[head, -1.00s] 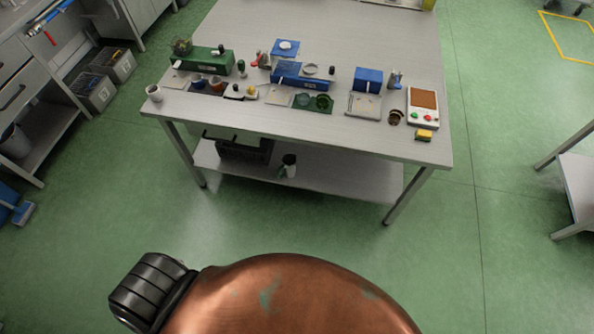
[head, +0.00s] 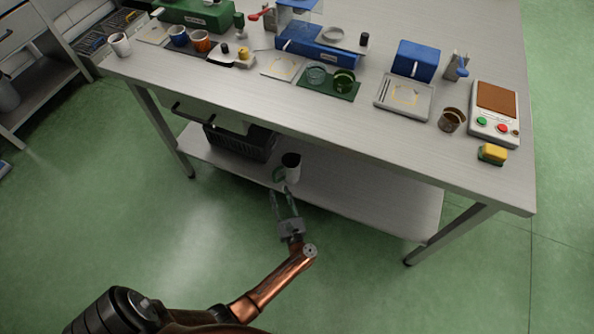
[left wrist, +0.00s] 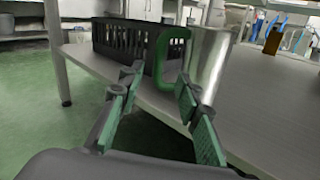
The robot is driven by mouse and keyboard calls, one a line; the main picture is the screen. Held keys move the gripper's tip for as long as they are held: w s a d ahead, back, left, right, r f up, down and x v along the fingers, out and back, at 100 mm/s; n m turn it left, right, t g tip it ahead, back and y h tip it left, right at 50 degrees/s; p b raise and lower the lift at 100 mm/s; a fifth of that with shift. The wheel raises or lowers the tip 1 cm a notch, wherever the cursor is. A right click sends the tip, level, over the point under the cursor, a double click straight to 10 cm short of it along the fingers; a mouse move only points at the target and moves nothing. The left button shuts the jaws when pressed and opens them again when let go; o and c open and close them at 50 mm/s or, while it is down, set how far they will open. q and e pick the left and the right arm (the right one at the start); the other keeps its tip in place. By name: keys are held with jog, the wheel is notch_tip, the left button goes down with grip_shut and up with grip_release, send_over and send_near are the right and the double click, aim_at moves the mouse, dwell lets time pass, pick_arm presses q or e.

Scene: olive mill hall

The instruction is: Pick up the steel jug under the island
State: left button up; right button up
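The steel jug (head: 292,170) stands upright on the lower shelf (head: 360,197) of the island. Its green handle (head: 278,175) faces toward the left. The left wrist view shows the jug (left wrist: 212,62) close ahead on the right, with its green handle (left wrist: 161,62) between and just beyond the fingertips. My left gripper (head: 285,192) is at the shelf's front edge, reaching toward the jug. In the left wrist view its fingers (left wrist: 158,82) are spread open with nothing held. I cannot tell whether a fingertip touches the handle. My right gripper is not in view.
A black crate (head: 240,142) stands on the shelf left of the jug; it also shows in the left wrist view (left wrist: 112,42). The island top (head: 210,88) overhangs the shelf, crowded with lab items. The shelf right of the jug is clear.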

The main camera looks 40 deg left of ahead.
aim_at(275, 180)
pick_arm(q)
jog(key=a+n, duration=0.1)
jog(key=w+a+n+g+b, duration=0.1)
jog(key=shift+f+n+g+y, duration=0.3)
jog(key=shift+f, duration=0.05)
jog(key=b+x, duration=0.1)
jog(key=x, duration=0.1)
jog(key=b+x, duration=0.1)
jog(key=x, duration=0.2)
jog(key=shift+w+d, duration=0.15)
jog(key=shift+w, duration=0.1)
jog(key=shift+w+a, duration=0.2)
jog(key=shift+a, duration=0.15)
jog(key=shift+r, duration=0.1)
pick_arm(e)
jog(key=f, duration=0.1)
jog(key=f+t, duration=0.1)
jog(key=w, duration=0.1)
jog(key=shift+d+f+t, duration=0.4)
pick_arm(q)
jog(key=shift+c, duration=0.7)
grip_shut()
